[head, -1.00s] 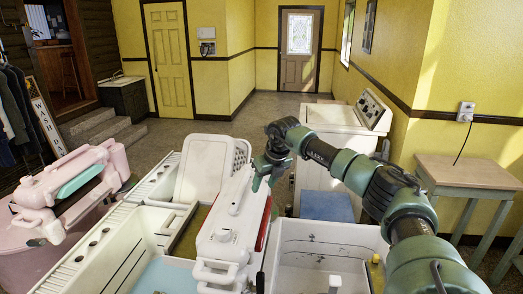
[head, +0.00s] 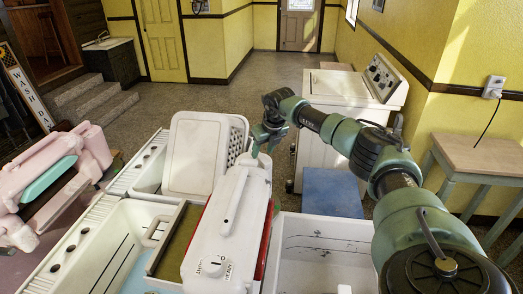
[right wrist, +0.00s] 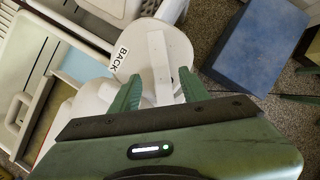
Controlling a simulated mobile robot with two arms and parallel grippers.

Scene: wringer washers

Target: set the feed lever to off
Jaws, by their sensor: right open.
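The white wringer head (head: 228,225) with red edges lies in the lower middle of the head view. At its far end, the right wrist view shows a pale round plate (right wrist: 183,50) with a "BACK" label and a flat white lever bar (right wrist: 157,48) across it. My right gripper (right wrist: 160,75) is open, its green fingers on either side of the bar's near part; I cannot tell whether they touch it. In the head view the right gripper (head: 262,140) is over the wringer's far end, which hides the lever. Any "off" mark is not readable. My left gripper is not in view.
White tubs (head: 345,232) flank the wringer. A white perforated basket (head: 205,150) stands close left of the gripper. A pink wringer washer (head: 45,185) is at left.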

